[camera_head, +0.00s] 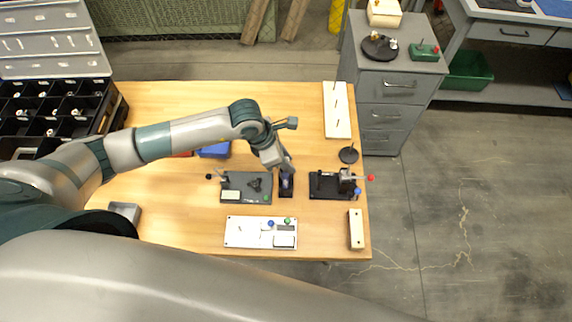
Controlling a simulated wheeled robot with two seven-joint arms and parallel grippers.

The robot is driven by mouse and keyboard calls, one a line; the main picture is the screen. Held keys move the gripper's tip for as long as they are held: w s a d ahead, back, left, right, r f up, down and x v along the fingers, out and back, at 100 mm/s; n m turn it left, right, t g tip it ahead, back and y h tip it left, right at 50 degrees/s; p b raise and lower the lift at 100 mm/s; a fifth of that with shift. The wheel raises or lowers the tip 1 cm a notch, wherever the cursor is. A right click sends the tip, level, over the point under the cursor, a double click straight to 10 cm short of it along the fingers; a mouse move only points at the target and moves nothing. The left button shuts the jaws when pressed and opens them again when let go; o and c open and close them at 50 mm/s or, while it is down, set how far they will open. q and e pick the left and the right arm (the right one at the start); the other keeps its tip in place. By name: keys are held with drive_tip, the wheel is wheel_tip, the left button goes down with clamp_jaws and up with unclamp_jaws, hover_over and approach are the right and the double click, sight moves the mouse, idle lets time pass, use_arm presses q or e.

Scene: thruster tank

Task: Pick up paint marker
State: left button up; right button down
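My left arm reaches in from the left over the wooden table (160,205). My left gripper (287,170) points down at a small dark stand (286,191) in the middle of the table. A small purplish-grey shape shows at the top of the stand, right by the fingertips; I cannot tell if it is the paint marker. No paint marker can be made out for sure. The fingers are too small to tell whether they are open or shut. My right gripper is out of view.
A grey fixture plate (246,188) lies left of the stand and a black clamp fixture (330,186) right of it. A white panel (261,232) lies in front. A blue bin (214,151) and a compartment case (48,113) are at left. Drawers (386,95) stand back right.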

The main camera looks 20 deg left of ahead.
use_arm(q)
drive_tip(key=shift+c, duration=0.6)
clamp_jaws()
drive_tip(key=shift+r, duration=0.1)
drive_tip(key=shift+r+b, duration=0.5)
wheel_tip(320, 180, up, 2)
drive_tip(key=shift+w+r+b, duration=0.1)
drive_tip(key=shift+b, duration=0.6)
drive_tip(key=s+d+r+b, duration=0.4)
drive_tip(key=s+d+r, duration=0.3)
drive_tip(key=d, duration=0.2)
drive_tip(key=shift+d+r, duration=0.25)
drive_tip(key=shift+r, duration=0.05)
